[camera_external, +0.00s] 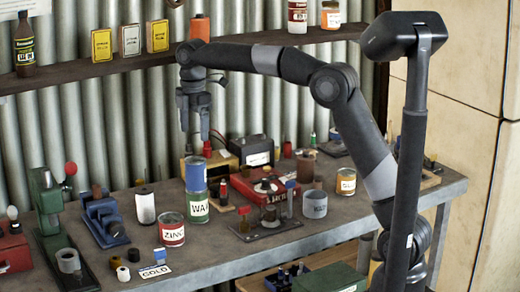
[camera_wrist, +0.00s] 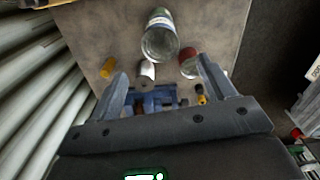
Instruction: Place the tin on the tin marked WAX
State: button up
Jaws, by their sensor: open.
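A blue tin (camera_external: 195,174) stands upright on top of the green tin marked WAX (camera_external: 196,207), roughly lined up with it. My gripper (camera_external: 195,132) is above the blue tin, pointing down, open and empty, with a gap between the fingertips and the tin. In the wrist view the open fingers of my gripper (camera_wrist: 163,75) show in front, and the stack's upper tin (camera_wrist: 159,42) shows its bare metal lid beyond them. The WAX tin is mostly hidden there.
A red ZINC tin (camera_external: 172,229) stands left of the stack. A small dark bottle (camera_external: 223,192) and a red case (camera_external: 258,186) are close on the right. A blue vise (camera_external: 104,216) and white roll (camera_external: 145,206) stand left. The shelf (camera_external: 120,65) runs behind my arm.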

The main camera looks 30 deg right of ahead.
jog(key=s+d+r+m+t, duration=0.2)
jog(key=s+d+m, duration=0.4)
jog(key=d, duration=0.4)
jog(key=s+d+r+m+t, duration=0.15)
jog(key=s+d+m, duration=0.25)
jog(key=s+d, duration=0.45)
jog(key=s+d+f+m+t, duration=0.1)
jog(key=s+d+f+m, duration=0.4)
jog(key=s, duration=0.3)
jog(key=s+d+f+m+t, duration=0.1)
jog(key=s+d+f+m, duration=0.3)
jog(key=s, duration=0.4)
jog(key=shift+d+f+m, duration=0.4)
jog(key=shift+d+f, duration=0.2)
jog(key=shift+d, duration=0.6)
